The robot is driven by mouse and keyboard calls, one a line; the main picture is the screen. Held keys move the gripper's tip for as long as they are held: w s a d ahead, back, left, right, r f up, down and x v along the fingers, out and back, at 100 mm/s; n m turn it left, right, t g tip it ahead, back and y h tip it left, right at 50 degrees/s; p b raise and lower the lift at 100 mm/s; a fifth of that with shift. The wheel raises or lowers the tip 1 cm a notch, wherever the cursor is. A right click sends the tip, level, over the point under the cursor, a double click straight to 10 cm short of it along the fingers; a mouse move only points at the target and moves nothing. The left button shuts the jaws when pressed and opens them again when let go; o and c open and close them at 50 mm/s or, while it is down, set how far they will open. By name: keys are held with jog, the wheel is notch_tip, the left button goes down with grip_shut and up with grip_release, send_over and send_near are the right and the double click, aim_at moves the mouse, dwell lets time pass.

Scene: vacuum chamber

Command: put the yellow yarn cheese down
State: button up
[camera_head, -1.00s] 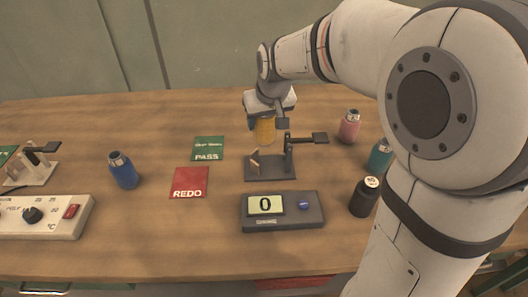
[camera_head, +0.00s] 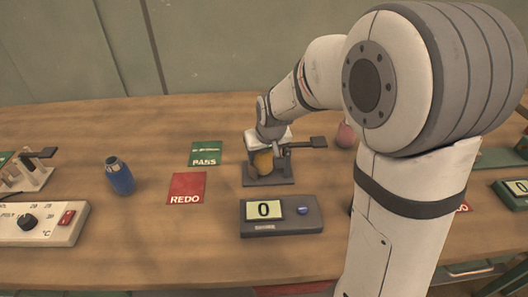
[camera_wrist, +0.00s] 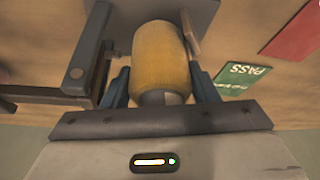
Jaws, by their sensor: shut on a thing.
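The yellow yarn cheese (camera_head: 263,161) is in my gripper (camera_head: 266,151), just over or in the dark grey stand (camera_head: 283,180) with a lever. In the wrist view the cheese (camera_wrist: 161,62) sits between the two blue-grey fingers of my gripper (camera_wrist: 161,90), and a grey core end shows near the palm. The cheese appears between the stand's dark upright and a small tan plate (camera_wrist: 204,36). My wrist partly covers it in the head view, so I cannot tell whether it touches the stand.
A counter box reading 0 (camera_head: 282,215) stands in front of the stand. A green PASS card (camera_head: 205,153) and a red REDO card (camera_head: 187,188) lie to the left, with a blue bottle (camera_head: 119,176) beyond. A pink bottle (camera_head: 345,136) is close on the right, partly behind my arm.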

jog(key=shift+f, duration=0.2)
jog(key=o, duration=0.8)
jog(key=shift+r, duration=0.15)
jog(key=shift+r, duration=0.3)
jog(key=v, duration=1.1)
jog(key=s+d+f+m+g+h, duration=0.1)
jog(key=s+d+f+m, duration=0.1)
jog(key=s+d, duration=0.5)
jog(key=s+d+f+m+g, duration=0.1)
jog(key=s+d+f, duration=0.15)
jog(key=s, duration=0.85)
jog(key=shift+w+p+v, duration=0.15)
jog(key=shift+p+v, duration=1.25)
jog(key=shift+w+p+v, duration=0.15)
jog(key=shift+p+v, duration=1.2)
jog(key=shift+v, duration=0.1)
